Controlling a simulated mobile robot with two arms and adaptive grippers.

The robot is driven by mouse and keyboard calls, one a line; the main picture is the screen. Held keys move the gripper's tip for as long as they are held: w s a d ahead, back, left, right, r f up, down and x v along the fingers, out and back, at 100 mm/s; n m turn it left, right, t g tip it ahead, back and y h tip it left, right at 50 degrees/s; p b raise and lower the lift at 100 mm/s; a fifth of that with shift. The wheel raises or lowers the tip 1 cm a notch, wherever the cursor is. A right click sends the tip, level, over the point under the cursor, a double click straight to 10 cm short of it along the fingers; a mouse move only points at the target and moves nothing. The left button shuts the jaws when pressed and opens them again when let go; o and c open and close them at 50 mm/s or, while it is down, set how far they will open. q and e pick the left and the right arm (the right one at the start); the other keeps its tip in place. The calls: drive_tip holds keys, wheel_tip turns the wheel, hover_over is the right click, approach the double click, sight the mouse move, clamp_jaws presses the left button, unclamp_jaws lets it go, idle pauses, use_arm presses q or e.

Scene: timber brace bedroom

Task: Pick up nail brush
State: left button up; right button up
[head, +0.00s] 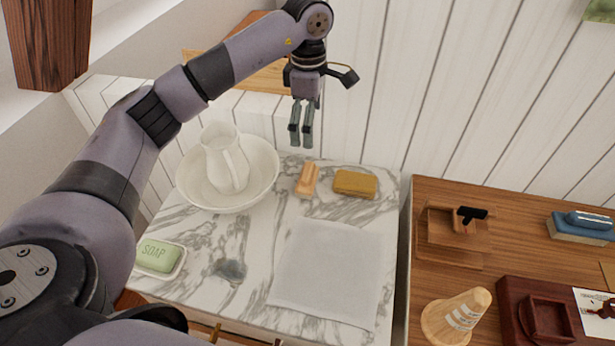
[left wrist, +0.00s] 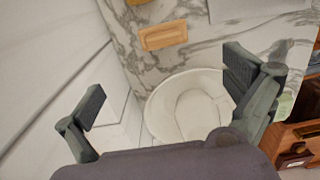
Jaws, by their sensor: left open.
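The nail brush (head: 307,180), a small light-wood block, lies on the marble top (head: 205,240) near its back edge. It also shows in the left wrist view as a tan block (left wrist: 163,36), above the basin in the picture. My left gripper (head: 301,142) hangs with its fingers pointing down, behind and above the nail brush, close to the wall. In the left wrist view its two fingers (left wrist: 165,85) are spread wide with nothing between them, and the brush is beyond the fingertips. My right gripper is not in view.
A white basin (head: 186,195) with a jug (head: 222,165) stands left of the brush. A yellow-brown sponge (head: 355,183) lies close on its right. A white cloth (head: 328,270), green soap (head: 158,255) and a grey patch (head: 230,270) are nearer. A wooden desk (head: 440,195) stands right.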

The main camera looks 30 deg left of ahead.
sight(308, 169)
use_arm(q)
wheel_tip(308, 169, down, 12)
drive_tip(key=p, duration=0.2)
drive_tip(key=shift+s+a+p, duration=0.1)
drive_tip(key=shift+p, duration=0.2)
drive_tip(key=f+p, duration=0.1)
drive_tip(key=f, duration=0.3)
drive_tip(key=shift+s+p, duration=0.2)
drive_tip(key=shift+p, duration=0.15)
drive_tip(key=shift+f, duration=0.55)
drive_tip(key=c, duration=1.2)
drive_tip(key=shift+r, duration=0.15)
drive_tip(key=shift+w+r, duration=0.1)
drive_tip(key=shift+r, duration=0.2)
wheel_tip(308, 169, up, 19)
drive_tip(key=b, duration=0.3)
drive_tip(key=shift+r, duration=0.1)
